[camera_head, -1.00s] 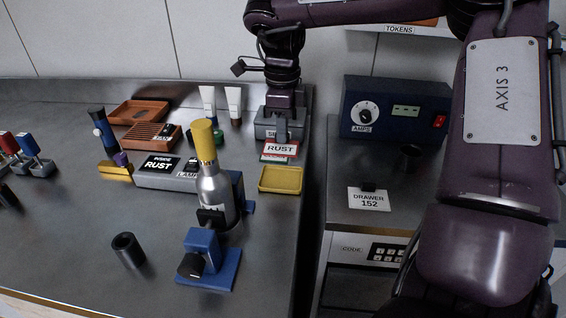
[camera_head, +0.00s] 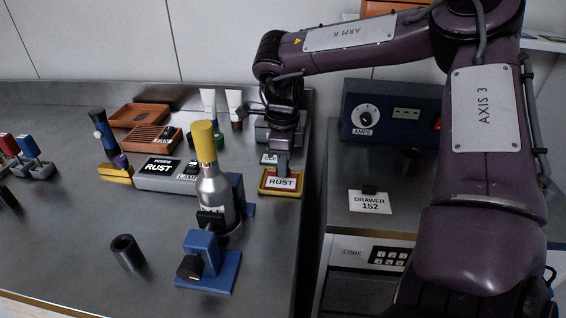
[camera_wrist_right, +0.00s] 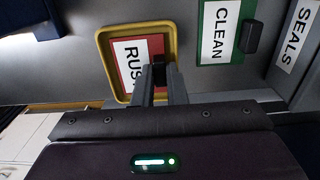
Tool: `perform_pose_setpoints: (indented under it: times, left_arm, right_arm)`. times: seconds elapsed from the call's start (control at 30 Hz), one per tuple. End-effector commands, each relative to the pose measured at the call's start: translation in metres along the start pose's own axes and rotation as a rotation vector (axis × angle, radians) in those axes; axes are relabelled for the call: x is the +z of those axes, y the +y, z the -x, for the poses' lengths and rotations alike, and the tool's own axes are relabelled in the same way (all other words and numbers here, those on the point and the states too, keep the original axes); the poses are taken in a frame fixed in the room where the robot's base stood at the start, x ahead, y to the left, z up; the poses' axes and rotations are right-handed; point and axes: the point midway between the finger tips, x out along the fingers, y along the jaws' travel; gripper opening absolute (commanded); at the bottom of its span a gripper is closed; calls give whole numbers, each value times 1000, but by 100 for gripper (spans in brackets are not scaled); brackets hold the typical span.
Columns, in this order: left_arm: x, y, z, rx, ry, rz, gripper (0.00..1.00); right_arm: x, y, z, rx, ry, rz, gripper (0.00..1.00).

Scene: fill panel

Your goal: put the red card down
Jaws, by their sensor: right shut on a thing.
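The red card (camera_head: 280,183), a white RUST label with a red border, lies within the yellow tray (camera_head: 262,190) near the bench's right edge. In the right wrist view the card (camera_wrist_right: 130,66) sits inside the tray's rim (camera_wrist_right: 106,35). I cannot tell whether it rests on the tray floor. My right gripper (camera_head: 283,172) points down over the tray. Its fingers (camera_wrist_right: 160,78) are shut on the card's black tab (camera_wrist_right: 158,66) and hide part of the label. My left gripper is not in view.
A green CLEAN card (camera_wrist_right: 222,32) with a black tab lies just beyond the tray, beside a SEALS label (camera_wrist_right: 301,36). A silver bottle with a yellow cap (camera_head: 207,165) stands left of the tray. A gap separates the bench from the drawer cabinet (camera_head: 345,215) at right.

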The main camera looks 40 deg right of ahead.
Motion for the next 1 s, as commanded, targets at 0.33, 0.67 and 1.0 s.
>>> perform_pose_setpoints:
  times: [0.33,0.67,1.0]
  left_arm:
    - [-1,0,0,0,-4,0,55]
    - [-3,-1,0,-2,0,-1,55]
    - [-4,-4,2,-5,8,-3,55]
  right_arm:
    - [0,-2,-2,-5,0,-2,34]
    - [0,-3,0,-10,-3,-4,34]
    - [1,-3,46,-11,-2,-3,34]
